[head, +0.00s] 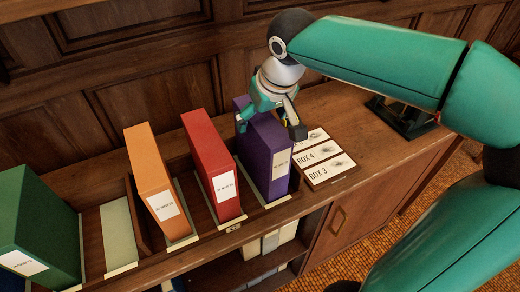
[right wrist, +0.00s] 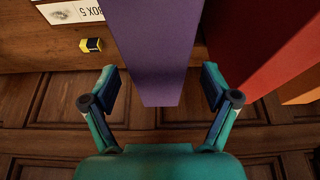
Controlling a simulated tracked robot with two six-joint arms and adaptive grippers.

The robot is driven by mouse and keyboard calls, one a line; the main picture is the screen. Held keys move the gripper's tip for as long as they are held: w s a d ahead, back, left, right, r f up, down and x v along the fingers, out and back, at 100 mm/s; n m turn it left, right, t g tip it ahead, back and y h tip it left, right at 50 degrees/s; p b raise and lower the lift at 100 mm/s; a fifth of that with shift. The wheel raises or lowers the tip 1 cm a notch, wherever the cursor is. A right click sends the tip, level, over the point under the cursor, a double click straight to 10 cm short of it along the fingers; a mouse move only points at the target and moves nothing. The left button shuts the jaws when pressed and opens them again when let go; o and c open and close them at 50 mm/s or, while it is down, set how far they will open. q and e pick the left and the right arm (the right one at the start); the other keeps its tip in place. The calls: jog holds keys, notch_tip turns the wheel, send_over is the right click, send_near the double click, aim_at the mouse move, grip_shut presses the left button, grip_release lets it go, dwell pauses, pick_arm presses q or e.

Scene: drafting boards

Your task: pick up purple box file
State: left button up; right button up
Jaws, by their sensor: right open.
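The purple box file (head: 262,158) stands upright in a slot of the wooden rack, with a white label on its front. My right gripper (head: 270,124) is at the top of it, partly hiding its upper end. In the right wrist view, the purple box file (right wrist: 155,50) lies between the two spread fingers of my right gripper (right wrist: 164,92). The fingers are open, with a gap visible on each side of the file. My left gripper is not in view.
A red box file (head: 212,165) stands left of the purple one, then an orange one (head: 155,180) and a green one (head: 38,225). A labelled board (head: 325,170) lies right of the purple file. A panelled wall (head: 150,100) rises behind.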

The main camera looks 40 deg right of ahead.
jog(key=shift+x, duration=1.8)
jog(key=shift+s+f, duration=0.1)
jog(key=shift+s, duration=0.05)
jog(key=shift+f, duration=0.25)
jog(key=shift+r, duration=0.1)
grip_shut()
